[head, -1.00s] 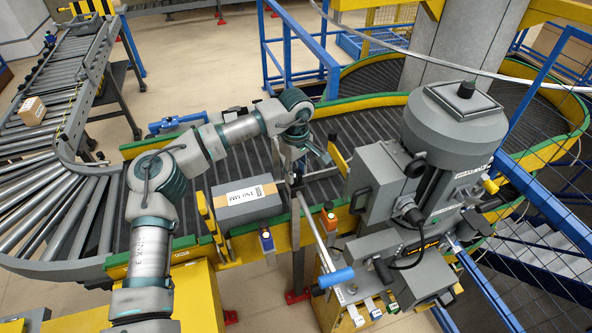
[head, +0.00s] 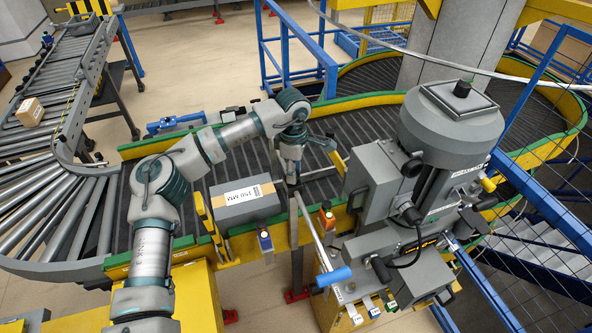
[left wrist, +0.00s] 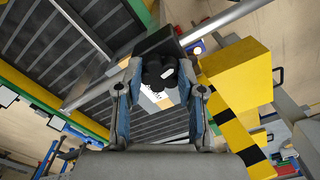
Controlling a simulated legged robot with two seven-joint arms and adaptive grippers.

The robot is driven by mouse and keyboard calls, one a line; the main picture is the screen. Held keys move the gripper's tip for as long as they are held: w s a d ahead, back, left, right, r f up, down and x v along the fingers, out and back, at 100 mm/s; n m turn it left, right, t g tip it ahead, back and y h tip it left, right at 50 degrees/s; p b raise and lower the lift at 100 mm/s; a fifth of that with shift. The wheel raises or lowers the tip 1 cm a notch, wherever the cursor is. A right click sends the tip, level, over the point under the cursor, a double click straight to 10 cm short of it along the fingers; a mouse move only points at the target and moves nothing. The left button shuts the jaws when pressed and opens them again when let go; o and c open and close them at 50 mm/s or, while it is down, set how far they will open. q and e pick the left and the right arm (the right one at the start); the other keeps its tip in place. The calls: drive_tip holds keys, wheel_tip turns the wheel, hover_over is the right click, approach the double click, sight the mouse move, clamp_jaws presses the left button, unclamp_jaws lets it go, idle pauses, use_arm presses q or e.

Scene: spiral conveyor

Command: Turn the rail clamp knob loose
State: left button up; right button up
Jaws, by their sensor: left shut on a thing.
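The rail clamp knob (left wrist: 157,72) is black and lobed. In the left wrist view it sits between the two fingers of my left gripper (left wrist: 160,82), which is shut on it. In the head view my left gripper (head: 292,176) points down at the top of an upright post beside the conveyor's near edge, and it hides the knob there. A metal rod runs past the clamp in the left wrist view. My right gripper is not in view.
A grey box (head: 246,204) with a tan band and white label sits on the conveyor left of the gripper. A large grey machine (head: 450,125) stands at right. A yellow-and-black block (left wrist: 237,75) is close to the right finger.

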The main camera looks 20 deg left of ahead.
use_arm(q)
drive_tip(key=n, duration=0.6)
drive_tip(key=shift+w+a+f+n, duration=0.1)
drive_tip(key=shift+w+a+n, duration=0.1)
drive_tip(key=shift+n, duration=0.1)
drive_tip(key=n, duration=0.3)
drive_tip(key=shift+s+f+n, duration=0.1)
drive_tip(key=shift+f+n, duration=0.05)
drive_tip(key=shift+n, duration=1.35)
drive_tip(key=o, duration=1.1)
drive_tip(key=shift+s, duration=0.1)
drive_tip(key=shift+o, duration=0.2)
drive_tip(key=shift+a, duration=0.1)
